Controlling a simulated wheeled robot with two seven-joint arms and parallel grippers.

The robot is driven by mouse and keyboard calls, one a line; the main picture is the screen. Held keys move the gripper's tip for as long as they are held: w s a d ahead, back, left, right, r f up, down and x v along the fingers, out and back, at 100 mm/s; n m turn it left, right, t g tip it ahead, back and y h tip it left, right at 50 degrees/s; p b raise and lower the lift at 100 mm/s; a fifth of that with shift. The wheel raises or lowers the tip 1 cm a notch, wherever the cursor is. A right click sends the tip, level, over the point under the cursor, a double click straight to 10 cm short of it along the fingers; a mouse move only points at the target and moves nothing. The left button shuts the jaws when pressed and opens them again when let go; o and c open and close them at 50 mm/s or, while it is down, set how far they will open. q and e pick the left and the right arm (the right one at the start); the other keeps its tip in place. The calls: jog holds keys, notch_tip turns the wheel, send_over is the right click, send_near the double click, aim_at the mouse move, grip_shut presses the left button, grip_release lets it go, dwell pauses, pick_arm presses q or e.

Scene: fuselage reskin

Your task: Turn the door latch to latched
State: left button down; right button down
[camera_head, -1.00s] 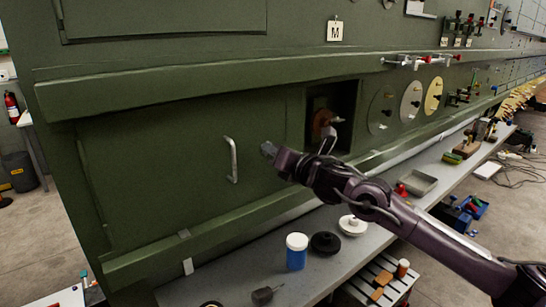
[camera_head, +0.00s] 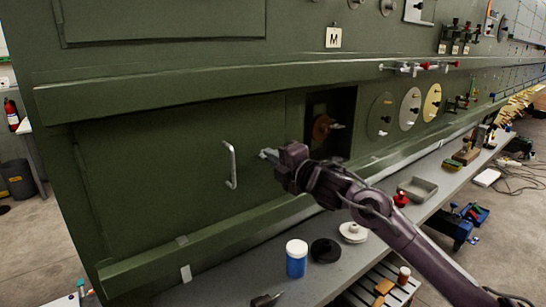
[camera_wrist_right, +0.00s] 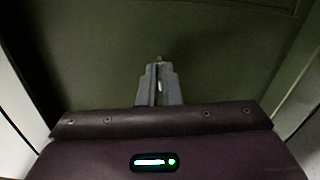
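The green door (camera_head: 170,160) is closed flush in the green fuselage wall, with a pale vertical bar handle (camera_head: 230,165). My right gripper (camera_head: 268,155) is at the door's right part, right of the handle, fingertips against the panel. In the right wrist view its two grey fingers (camera_wrist_right: 158,84) are nearly together, with a thin pale piece between them that looks like the door latch (camera_wrist_right: 159,86). A small stub shows just beyond the fingertips. The fingers hide most of the latch, so its angle cannot be read. My left gripper is not in view.
Right of the gripper is a dark recess (camera_head: 338,112) with a reddish-brown round part (camera_head: 322,127). Below runs a grey bench (camera_head: 235,277) with a blue jar (camera_head: 296,258), a black disc (camera_head: 325,250), a white disc (camera_head: 353,232) and a grey tray (camera_head: 418,188).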

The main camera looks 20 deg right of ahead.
jog(key=shift+m, duration=0.8)
jog(key=c, duration=1.6)
grip_release()
jog(key=b+v, duration=0.2)
jog(key=v, duration=0.5)
jog(key=shift+s+d+b, duration=0.15)
jog(key=shift+s+b, duration=0.2)
